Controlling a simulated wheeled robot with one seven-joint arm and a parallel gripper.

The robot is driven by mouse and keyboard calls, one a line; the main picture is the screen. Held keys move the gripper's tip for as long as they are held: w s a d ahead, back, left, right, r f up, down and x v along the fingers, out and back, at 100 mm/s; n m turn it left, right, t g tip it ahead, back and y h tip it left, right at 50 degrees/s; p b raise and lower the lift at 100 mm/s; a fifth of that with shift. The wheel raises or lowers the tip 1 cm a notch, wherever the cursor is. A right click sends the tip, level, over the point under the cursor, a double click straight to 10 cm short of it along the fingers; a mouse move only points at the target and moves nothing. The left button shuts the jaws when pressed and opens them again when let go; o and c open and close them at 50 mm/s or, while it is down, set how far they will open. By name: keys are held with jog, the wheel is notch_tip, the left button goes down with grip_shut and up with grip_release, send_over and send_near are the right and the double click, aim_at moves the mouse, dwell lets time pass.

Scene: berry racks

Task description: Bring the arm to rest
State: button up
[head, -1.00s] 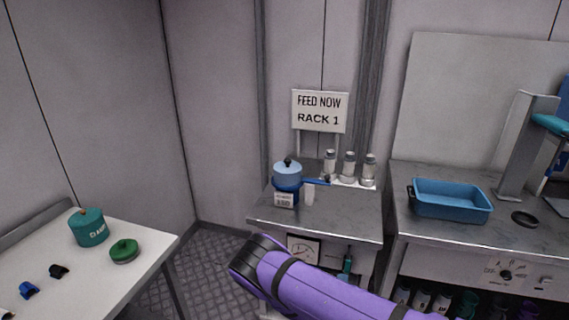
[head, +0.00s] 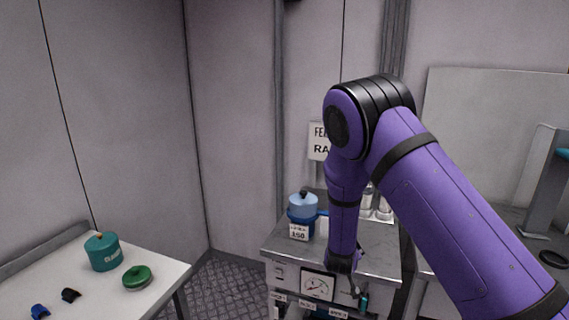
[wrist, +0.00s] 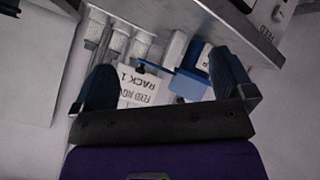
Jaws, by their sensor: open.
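My purple arm rises across the right half of the head view and bends down over the metal feed table (head: 375,262). The gripper end itself is hard to make out in the head view, low at the front of that table. In the wrist view my gripper (wrist: 165,88) shows two blue fingers spread wide apart with nothing between them. Behind the fingers, the rack sign (wrist: 140,88), white bottles (wrist: 115,42) and a blue item (wrist: 190,75) show upside down or tilted.
The blue pot (head: 303,206) with a number label stands on the feed table. A white table (head: 165,285) at left holds a teal canister (head: 103,252), a green lid (head: 137,277) and small blue and black pieces. A steel counter stands at right, partly behind my arm.

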jog(key=s+d+r+m+g+y, duration=0.15)
jog(key=s+r, duration=0.35)
jog(key=r, duration=0.5)
jog(key=s+d+r+y, duration=0.15)
jog(key=s+r, duration=0.25)
jog(key=r, duration=0.6)
jog(key=s+d+r+m+g+y, duration=0.15)
jog(key=s+r, duration=0.35)
jog(key=r, duration=0.5)
jog(key=s+d+r, duration=0.2)
jog(key=s+r, duration=0.1)
jog(key=s, duration=0.6)
jog(key=s+d+r+g, duration=0.1)
jog(key=s+d+r, duration=0.1)
jog(key=s, duration=0.7)
jog(key=s+d+r+m+h, duration=0.1)
jog(key=s+d+r, duration=0.2)
jog(key=s, duration=0.6)
jog(key=shift+s+r, duration=0.2)
jog(key=shift+r, duration=0.4)
